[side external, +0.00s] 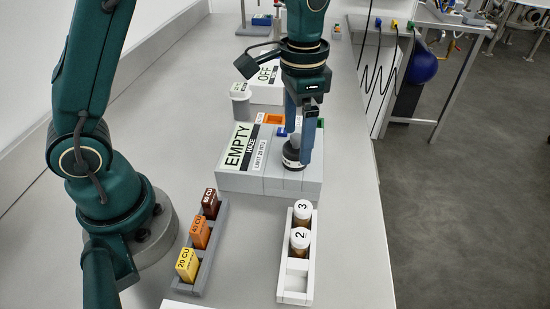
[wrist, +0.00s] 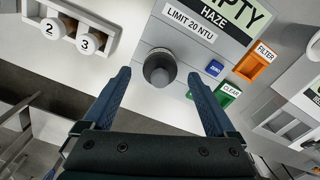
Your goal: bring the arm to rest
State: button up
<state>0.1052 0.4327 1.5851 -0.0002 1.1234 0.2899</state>
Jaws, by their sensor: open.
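My gripper (side external: 298,137) points down over the front right of a grey box labelled EMPTY, HAZE, LIMIT 20 NTU (side external: 262,181). Its two blue fingers stand apart, and in the wrist view my gripper (wrist: 168,95) is open with nothing pinched. A dark round-topped piece (side external: 292,158) sits on the box between or just beyond the fingers in the side view. In the wrist view this dark piece (wrist: 159,67) lies ahead of the gap between the fingertips. I cannot tell whether a finger touches it.
A white rack (side external: 296,281) holds vials 2 and 3, with an empty front slot. A grey rack (side external: 194,277) holds yellow, orange and brown blocks. Orange FILTER (wrist: 255,63) and green CLEAR (wrist: 227,94) pieces flank the box.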

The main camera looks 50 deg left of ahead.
jog(key=shift+r, duration=1)
jog(key=shift+w+a+r, duration=0.1)
jog(key=shift+r, duration=0.25)
jog(key=s+a+r+n+t, duration=0.2)
jog(key=s+r+t, duration=0.2)
jog(key=s+r, duration=0.3)
jog(key=s+a+f+n+t, duration=0.1)
jog(key=s+f+n, duration=0.1)
jog(key=s, duration=0.5)
jog(key=shift+f+n+t, duration=0.3)
jog(key=shift+f, duration=0.45)
